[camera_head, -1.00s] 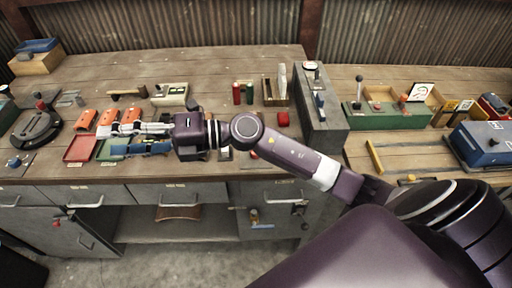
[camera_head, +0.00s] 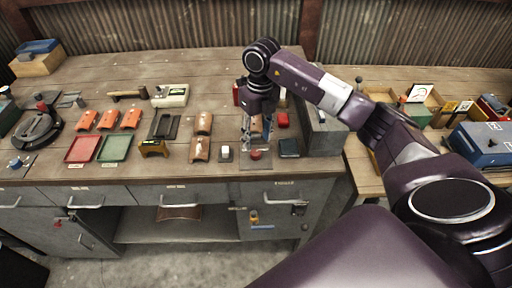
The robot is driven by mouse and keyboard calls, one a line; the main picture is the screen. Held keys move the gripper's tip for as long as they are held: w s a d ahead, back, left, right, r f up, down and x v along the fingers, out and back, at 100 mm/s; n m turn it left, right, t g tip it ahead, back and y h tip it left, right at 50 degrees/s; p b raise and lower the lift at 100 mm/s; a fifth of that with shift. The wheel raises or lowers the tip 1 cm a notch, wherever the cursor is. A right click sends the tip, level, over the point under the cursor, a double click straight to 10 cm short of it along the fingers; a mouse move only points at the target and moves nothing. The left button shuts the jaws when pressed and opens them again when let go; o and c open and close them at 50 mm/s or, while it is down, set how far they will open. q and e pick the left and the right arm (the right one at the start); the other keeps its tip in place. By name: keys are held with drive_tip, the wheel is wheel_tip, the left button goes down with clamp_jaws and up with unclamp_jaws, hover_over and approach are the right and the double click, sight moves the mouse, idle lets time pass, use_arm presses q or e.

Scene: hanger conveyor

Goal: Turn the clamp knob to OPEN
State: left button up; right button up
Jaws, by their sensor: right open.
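My right gripper (camera_head: 256,133) points down over the right front part of the main bench, its fingers apart and nothing seen between them. A blue knob (camera_head: 15,163) sits on a small plate at the far left front. No label is readable, so I cannot tell which knob is the clamp knob or how it is turned. My left gripper is not in view.
Brown curved pieces (camera_head: 201,149) lie farther left. A tall grey box (camera_head: 322,138) stands right. Red (camera_head: 82,149) and green trays lie left.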

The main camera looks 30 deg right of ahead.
sight(256, 152)
wheel_tip(256, 152, down, 4)
drive_tip(key=shift+a+p, duration=0.1)
drive_tip(key=shift+p, duration=0.5)
drive_tip(key=shift+f, duration=0.7)
